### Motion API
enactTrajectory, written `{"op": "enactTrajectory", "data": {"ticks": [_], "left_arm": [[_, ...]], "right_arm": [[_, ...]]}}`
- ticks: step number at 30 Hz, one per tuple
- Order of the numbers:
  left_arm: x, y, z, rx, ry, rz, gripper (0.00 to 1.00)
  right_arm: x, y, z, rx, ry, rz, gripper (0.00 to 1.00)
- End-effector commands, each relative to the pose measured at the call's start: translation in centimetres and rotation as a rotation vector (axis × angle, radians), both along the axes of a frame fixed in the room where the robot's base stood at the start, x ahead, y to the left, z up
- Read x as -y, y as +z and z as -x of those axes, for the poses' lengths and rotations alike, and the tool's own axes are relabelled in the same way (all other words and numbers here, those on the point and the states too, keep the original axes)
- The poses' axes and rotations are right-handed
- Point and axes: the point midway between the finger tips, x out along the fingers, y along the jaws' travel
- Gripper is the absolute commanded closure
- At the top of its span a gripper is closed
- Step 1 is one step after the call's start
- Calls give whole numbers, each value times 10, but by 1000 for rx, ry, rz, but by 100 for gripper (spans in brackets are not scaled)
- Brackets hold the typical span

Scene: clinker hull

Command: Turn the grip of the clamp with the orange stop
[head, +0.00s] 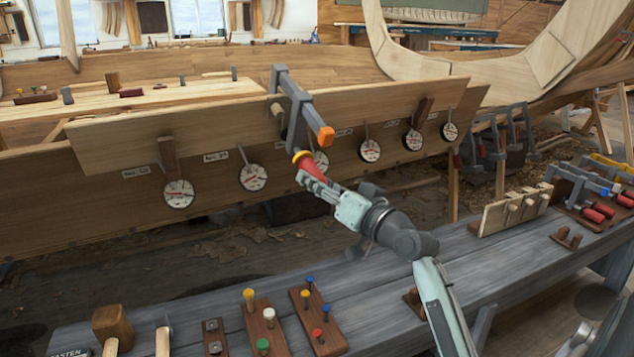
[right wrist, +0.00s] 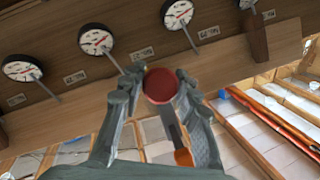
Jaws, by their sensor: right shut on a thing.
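The clamp (head: 291,95) is a grey bar clamp set over the upper edge of the hull plank, with an orange stop (head: 326,136) at the near end of its bar. Its red grip (head: 312,168) with a yellow collar hangs below the bar. My right gripper (head: 311,181) is shut on the grip from below and in front, hiding part of it. In the right wrist view the round red end of the grip (right wrist: 160,85) sits between the two fingers, and the orange stop (right wrist: 183,157) shows behind. My left gripper is not in view.
Several round dials (head: 180,193) hang along the plank (head: 130,133), some close to the clamp. A grey workbench (head: 385,265) below holds a mallet (head: 112,325), small peg boards (head: 318,318) and red-handled clamps at right. Space between plank and bench is open.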

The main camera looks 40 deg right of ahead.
Motion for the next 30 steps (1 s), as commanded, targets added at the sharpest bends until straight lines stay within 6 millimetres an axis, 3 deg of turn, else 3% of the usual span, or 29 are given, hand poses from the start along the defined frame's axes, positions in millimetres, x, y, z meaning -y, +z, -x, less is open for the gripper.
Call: {"op": "enactTrajectory", "data": {"ticks": [12, 13, 17, 26, 30], "left_arm": [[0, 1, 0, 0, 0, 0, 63], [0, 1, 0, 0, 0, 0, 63], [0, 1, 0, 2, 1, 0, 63], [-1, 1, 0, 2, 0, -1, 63], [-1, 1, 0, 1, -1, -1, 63]], "right_arm": [[0, 1, 0, 2, 3, -7, 97], [0, 1, 0, 2, 3, -7, 65], [0, 1, 0, 2, 2, -6, 49], [0, 0, 1, 2, 2, -6, 47], [1, -1, 11, -1, 2, -4, 47]]}}
